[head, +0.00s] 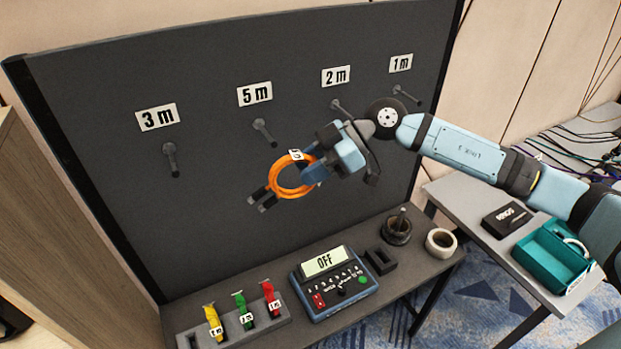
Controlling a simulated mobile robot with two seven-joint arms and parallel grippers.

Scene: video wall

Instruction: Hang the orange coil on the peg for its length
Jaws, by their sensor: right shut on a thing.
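The orange coil (273,178) is a ring of cable in front of the dark panel, with a small white tag (296,155) whose print is too small to read surely. Two dark ends show at its lower left. My right gripper (309,172) is shut on the coil's right side and holds it in the air, below the 5 m peg (264,132). The other pegs are the 3 m peg (170,158), the 2 m peg (343,110), partly near my wrist, and the 1 m peg (406,95). All pegs look bare. My left gripper is not in view.
Below the panel a shelf (400,290) holds a tester (333,284) reading OFF, a rack with yellow, green and red tagged pieces (240,318), a dark pot (397,230) and a tape roll (441,242). A side table holds a teal tray (545,262) and black box (507,219).

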